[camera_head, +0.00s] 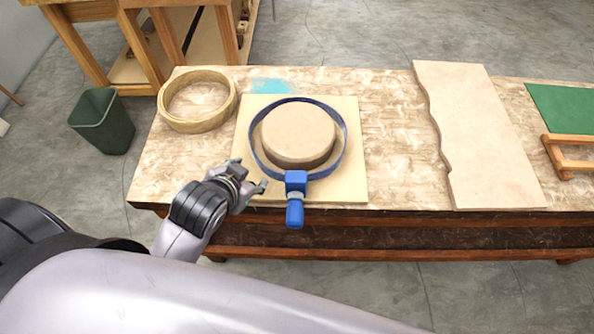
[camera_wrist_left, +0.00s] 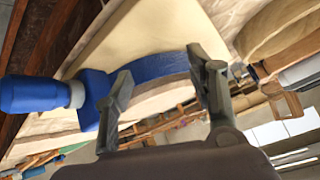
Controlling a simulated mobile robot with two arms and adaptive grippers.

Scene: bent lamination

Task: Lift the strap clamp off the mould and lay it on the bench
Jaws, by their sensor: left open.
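The strap clamp (camera_head: 295,182) is a blue band looped around the round tan mould (camera_head: 298,132), with a blue block and handle at its front. The mould stands on a pale square board (camera_head: 352,188). My left gripper (camera_head: 249,175) is open and empty, just left of the band's front-left side. In the left wrist view the open fingers (camera_wrist_left: 160,82) show in front of the blue band (camera_wrist_left: 158,66); I cannot tell whether it lies between them. The clamp's handle (camera_wrist_left: 38,94) is at the left there. My right gripper is not in view.
A wooden ring (camera_head: 165,112) lies on the bench (camera_head: 390,135) left of the board. A wavy-edged panel (camera_head: 480,135), a green mat (camera_head: 565,112) and a wooden frame (camera_head: 556,158) are at the right. The bench between board and panel is clear. A bin (camera_head: 101,122) stands on the floor.

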